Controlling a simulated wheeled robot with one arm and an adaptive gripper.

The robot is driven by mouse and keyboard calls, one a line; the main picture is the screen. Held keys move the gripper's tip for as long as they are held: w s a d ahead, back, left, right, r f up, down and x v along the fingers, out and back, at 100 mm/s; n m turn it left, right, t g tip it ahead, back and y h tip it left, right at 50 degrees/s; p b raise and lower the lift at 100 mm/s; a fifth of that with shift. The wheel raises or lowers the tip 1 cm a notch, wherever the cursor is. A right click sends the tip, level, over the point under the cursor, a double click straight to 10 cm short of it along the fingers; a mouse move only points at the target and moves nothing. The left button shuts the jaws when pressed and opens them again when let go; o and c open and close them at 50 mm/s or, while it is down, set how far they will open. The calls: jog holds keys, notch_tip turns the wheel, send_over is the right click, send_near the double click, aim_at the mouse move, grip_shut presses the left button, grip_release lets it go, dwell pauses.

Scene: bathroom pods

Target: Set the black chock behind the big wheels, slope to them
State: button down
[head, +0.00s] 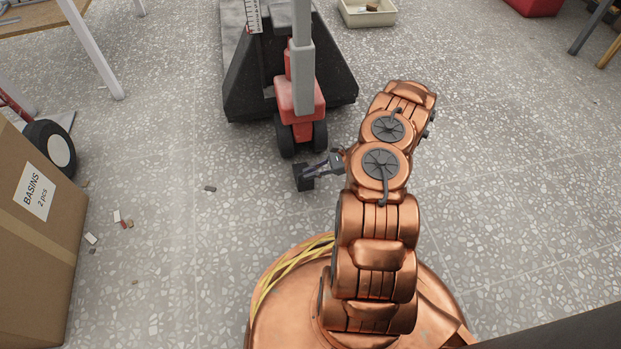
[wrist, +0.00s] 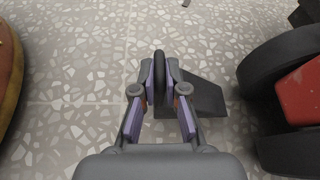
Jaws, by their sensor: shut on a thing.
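The black chock (head: 304,178) is at the near side of the big wheels (head: 286,138) of the pallet truck, a little below them in the head view. In the wrist view the chock (wrist: 203,95) is a dark wedge reaching right from my fingers, with a narrow gap to the wheel (wrist: 268,78). Its sloped face appears turned towards the wheels. My gripper (head: 316,169) is shut on an upright rounded part of the chock, between purple pads in the wrist view (wrist: 160,98). I cannot tell whether the chock touches the floor.
The red pallet truck body (head: 299,98) stands beyond the wheels. A cardboard box (head: 45,215) stands at left, near a black-tyred wheel (head: 51,148). Small debris (head: 125,222) lies beside the box. A cream tray (head: 367,14) is at the back. Floor at right is clear.

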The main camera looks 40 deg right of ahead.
aim_at(303, 185)
jog(key=shift+w+f+b, duration=0.3)
jog(key=shift+w, duration=0.15)
jog(key=shift+f+b, duration=0.95)
jog(key=shift+f, duration=0.65)
jog(key=c, duration=1.2)
grip_release()
